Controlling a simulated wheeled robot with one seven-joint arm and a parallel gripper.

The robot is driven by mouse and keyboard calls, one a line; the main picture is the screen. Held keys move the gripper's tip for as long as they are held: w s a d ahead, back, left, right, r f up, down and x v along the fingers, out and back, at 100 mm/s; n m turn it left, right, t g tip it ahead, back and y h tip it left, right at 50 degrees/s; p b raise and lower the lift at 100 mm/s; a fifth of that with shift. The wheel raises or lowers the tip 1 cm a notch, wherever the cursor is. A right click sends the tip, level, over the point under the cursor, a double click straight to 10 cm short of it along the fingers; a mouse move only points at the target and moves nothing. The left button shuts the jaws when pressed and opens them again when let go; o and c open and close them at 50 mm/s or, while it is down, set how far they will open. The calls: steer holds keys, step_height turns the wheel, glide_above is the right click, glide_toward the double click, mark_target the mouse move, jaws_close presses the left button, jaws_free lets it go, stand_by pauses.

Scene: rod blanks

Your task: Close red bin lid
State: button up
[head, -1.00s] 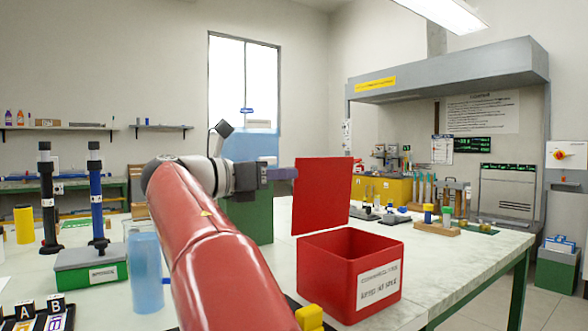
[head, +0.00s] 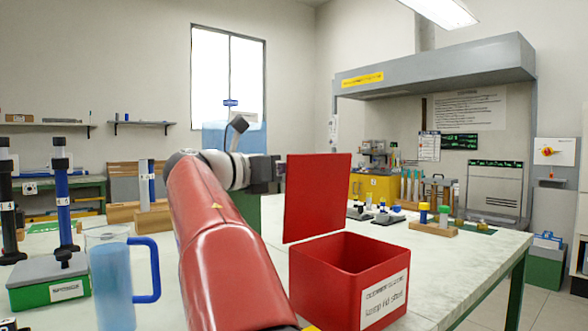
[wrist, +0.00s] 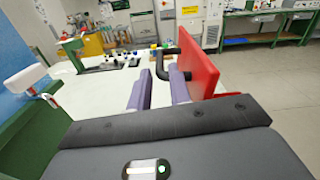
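The red bin (head: 325,290) stands open on the white bench, with a white label on its front. Its red lid (head: 318,195) stands upright at the bin's left side; in the wrist view the lid (wrist: 203,58) is at right, seen nearly edge-on. A black handle (wrist: 168,60) sticks out from the lid's outer face towards my fingers. My gripper (head: 281,169) is just left of the lid, its fingertips partly hidden in the head view. In the wrist view my gripper (wrist: 161,76) has its two purple fingers apart.
A blue jug (head: 112,285) and a green-based stand (head: 50,285) are at the left of the bench. Wooden holders with small parts (head: 433,228) stand behind the bin. The bench top right of the bin is clear.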

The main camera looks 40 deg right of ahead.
steer(key=shift+s+d, duration=0.1)
steer(key=shift+d, duration=0.65)
jaws_close()
steer(key=shift+s, duration=0.1)
